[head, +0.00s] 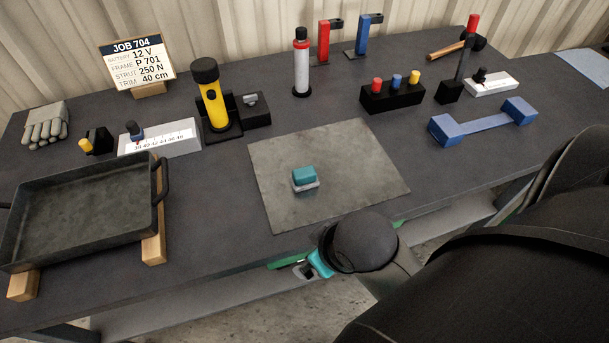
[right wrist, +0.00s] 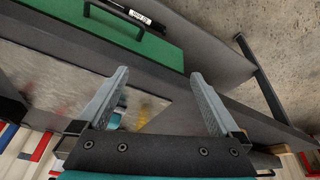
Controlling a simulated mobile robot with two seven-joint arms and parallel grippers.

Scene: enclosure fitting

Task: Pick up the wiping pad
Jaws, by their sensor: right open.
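The wiping pad (head: 304,176), a small teal block on a pale grey base, lies on a grey metal sheet (head: 345,200) near the front of the table. My right gripper (head: 304,271) is partly hidden by my own wrist in the head view. It is at the table's front edge, nearer to me than the pad and apart from it. In the right wrist view my right gripper (right wrist: 158,73) shows its two grey fingers spread, with nothing held between them. My left gripper is not in view.
A black tray (head: 158,208) on wooden blocks stands at left. A yellow flashlight (head: 213,100), a block with coloured knobs (head: 392,97) and a blue bracket (head: 485,122) stand around the sheet. A green panel with a black handle (right wrist: 130,22) is near the right gripper.

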